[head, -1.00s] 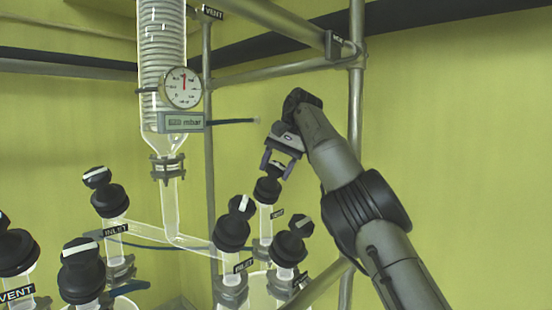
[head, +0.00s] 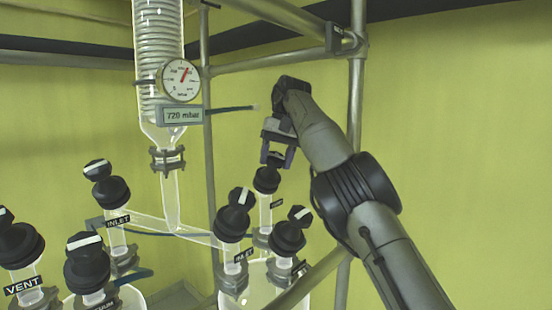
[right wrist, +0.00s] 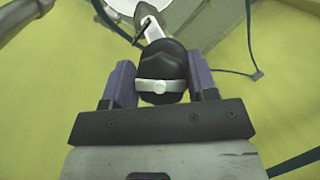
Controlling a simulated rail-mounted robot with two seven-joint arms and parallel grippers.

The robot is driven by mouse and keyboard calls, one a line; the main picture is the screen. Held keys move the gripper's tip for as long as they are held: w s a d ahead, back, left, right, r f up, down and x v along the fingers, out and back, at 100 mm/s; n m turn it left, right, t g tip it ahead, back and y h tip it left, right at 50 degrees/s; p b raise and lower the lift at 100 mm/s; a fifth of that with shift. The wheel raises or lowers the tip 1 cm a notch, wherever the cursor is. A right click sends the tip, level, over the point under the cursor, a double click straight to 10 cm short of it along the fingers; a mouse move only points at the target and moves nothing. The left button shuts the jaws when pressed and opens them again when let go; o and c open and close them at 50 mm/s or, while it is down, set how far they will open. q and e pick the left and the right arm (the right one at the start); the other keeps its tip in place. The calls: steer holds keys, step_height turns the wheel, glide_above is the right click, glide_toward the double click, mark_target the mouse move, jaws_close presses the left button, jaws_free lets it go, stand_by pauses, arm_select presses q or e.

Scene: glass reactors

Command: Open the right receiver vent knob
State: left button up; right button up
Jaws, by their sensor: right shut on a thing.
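My right gripper (head: 277,155) has come down from above onto a black vent knob (head: 267,180) at the back of the right-hand cluster. Its purple fingers are shut on the knob's handle. In the right wrist view, the knob (right wrist: 162,70) with its white bar (right wrist: 160,86) sits between the two fingers of the gripper (right wrist: 163,92). The white bar lies across, nearly level in that view. The small label (head: 277,204) below the knob is too small to read. My left gripper is not in view.
Other black knobs stand close by: one by an INLET label (head: 237,212), one to its right (head: 293,230), and several at left. A gauge (head: 181,80) with a 720 mbar display (head: 181,115) hangs on the glass column. A metal post (head: 357,100) stands behind my right arm.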

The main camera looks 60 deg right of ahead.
steer(key=o, duration=0.9)
